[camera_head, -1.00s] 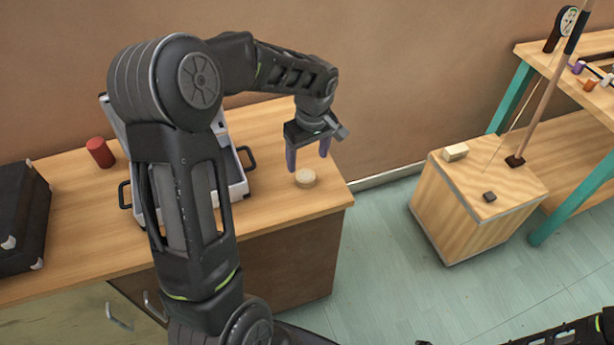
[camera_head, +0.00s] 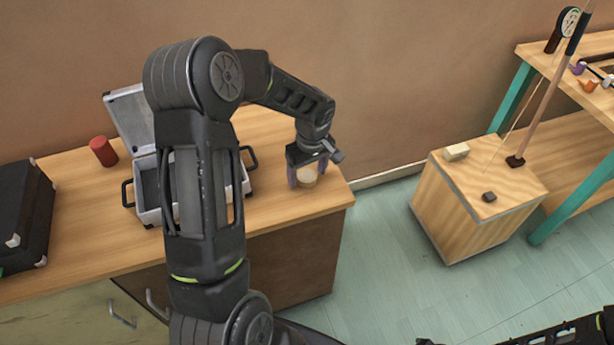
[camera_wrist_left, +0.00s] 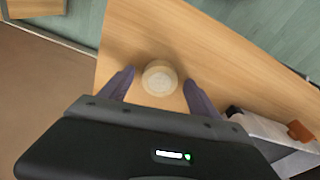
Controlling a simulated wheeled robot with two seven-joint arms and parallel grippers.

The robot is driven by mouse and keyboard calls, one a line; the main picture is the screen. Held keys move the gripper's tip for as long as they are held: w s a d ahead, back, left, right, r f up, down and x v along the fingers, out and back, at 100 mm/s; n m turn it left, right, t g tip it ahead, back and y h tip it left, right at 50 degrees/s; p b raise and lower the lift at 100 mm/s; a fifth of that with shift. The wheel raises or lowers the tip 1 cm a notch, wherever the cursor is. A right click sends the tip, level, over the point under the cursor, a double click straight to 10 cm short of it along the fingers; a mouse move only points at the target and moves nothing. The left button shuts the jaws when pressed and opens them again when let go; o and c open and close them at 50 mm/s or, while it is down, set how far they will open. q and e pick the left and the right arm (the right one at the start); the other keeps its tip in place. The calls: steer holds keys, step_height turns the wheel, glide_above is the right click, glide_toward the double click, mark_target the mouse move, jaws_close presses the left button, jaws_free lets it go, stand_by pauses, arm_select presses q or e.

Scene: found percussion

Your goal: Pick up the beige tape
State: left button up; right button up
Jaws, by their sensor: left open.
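The beige tape (camera_head: 307,177) is a small round roll on the wooden counter (camera_head: 290,210), near its right end. My left gripper (camera_head: 307,175) is open above and around it, with one finger on each side in the head view. In the left wrist view the tape (camera_wrist_left: 159,78) lies between the two purple-grey fingertips, with a gap on both sides, so the gripper (camera_wrist_left: 158,82) does not grip it. My right gripper is not in view; part of my right arm shows at the bottom right.
An open silver case (camera_head: 147,215) stands left of the tape, partly hidden by my left arm. A red cylinder (camera_head: 103,151) and a black case (camera_head: 25,215) are further left. A wooden box (camera_head: 465,220) stands on the floor at right.

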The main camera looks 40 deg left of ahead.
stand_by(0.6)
arm_select(q)
steer(key=c, duration=1.4)
